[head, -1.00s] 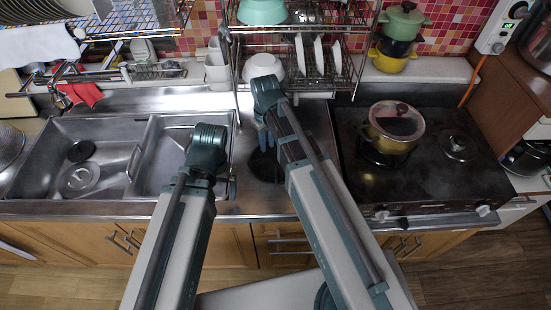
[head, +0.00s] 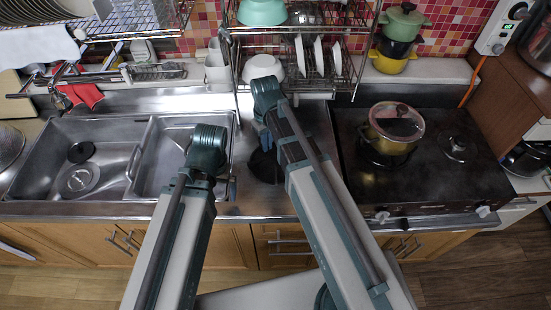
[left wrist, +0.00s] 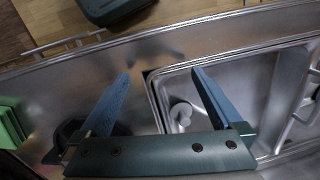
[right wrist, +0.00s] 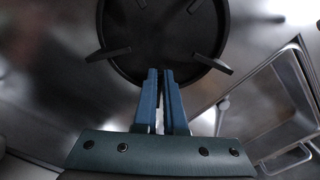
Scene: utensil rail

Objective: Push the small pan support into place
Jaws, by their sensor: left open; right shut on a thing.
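The small pan support is a black ring with inward prongs, and it shows large in the right wrist view (right wrist: 113,54). In the head view it is a dark shape (head: 262,168) on or just above the steel counter between sink and stove, partly hidden by my right arm. My right gripper (right wrist: 162,75) is shut on the support's near prong. My left gripper (left wrist: 162,75) is open and empty over the sink's front edge, left of the support. In the head view, its wrist hides most of its fingers.
A yellow pot with a glass lid (head: 396,125) stands on the stove's left burner. A bare small burner (head: 455,148) is at the stove's right. The sink (head: 110,150) lies left, and a dish rack (head: 310,65) stands behind the counter.

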